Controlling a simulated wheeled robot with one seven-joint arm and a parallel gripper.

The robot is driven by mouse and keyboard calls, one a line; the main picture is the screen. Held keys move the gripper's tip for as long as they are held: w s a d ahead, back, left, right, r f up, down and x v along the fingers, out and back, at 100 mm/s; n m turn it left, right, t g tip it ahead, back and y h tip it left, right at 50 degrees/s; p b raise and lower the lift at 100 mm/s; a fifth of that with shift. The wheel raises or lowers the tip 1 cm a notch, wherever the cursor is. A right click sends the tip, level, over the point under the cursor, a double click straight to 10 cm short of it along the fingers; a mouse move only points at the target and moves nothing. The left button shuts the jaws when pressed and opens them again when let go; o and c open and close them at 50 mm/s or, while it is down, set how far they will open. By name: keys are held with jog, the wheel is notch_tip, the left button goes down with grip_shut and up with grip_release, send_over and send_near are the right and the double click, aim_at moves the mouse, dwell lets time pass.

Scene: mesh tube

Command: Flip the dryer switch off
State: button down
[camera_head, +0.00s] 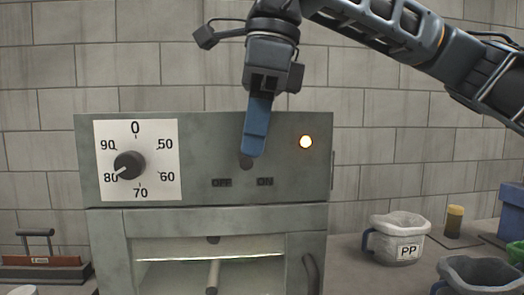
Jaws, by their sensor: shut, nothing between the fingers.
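The grey dryer (308,180) stands in the middle of the camera_head view. Its switch (246,163) shows as a dark round piece on the front panel, above the OFF label (221,183) on the left and the ON label (265,182) on the right. The indicator lamp (305,142) to the right is lit. My gripper (252,150) points down with its blue fingers shut and empty. Its tips appear just above the switch and overlap its upper edge. I cannot tell whether they touch it. The switch lever's position is hard to make out.
A dial (129,165) on the panel's left points near 80. Below is the dryer's compartment with a handle (312,274) at its right. A PP-labelled pot (397,238), a dark pot (478,274) and a blue box (511,213) stand right. A tile wall is behind.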

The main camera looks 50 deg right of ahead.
jog(key=shift+w+a+f+b, duration=0.1)
jog(key=shift+w+a+b, duration=0.1)
jog(key=shift+a+b, duration=0.35)
dwell(0.6)
jog(key=shift+d, duration=0.3)
dwell(0.8)
jog(key=shift+w+d, duration=0.15)
jog(key=shift+d, duration=0.55)
